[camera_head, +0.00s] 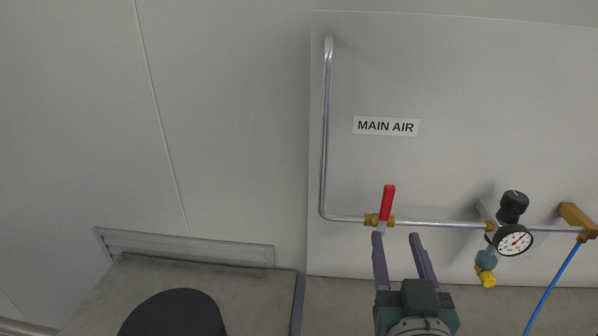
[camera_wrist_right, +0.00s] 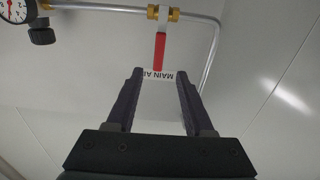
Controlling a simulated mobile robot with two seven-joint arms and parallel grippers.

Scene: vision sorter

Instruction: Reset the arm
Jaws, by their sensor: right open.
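My right gripper (camera_head: 401,243) is open and empty, just below the red valve handle (camera_head: 388,203) on the pipe in the head view. The handle stands upright from the brass valve (camera_head: 379,220). In the right wrist view the open fingers (camera_wrist_right: 158,82) point toward the wall, and the red handle (camera_wrist_right: 160,50) shows beyond the fingertips. No contact with the handle is clear. My left gripper is in neither view.
The metal pipe (camera_head: 325,130) runs down and along the panel under the MAIN AIR label (camera_head: 386,126). To the right are a pressure gauge (camera_head: 514,240), a black knob (camera_head: 514,203) and a blue hose (camera_head: 552,288). The wall at left is clear above a low vent (camera_head: 190,247).

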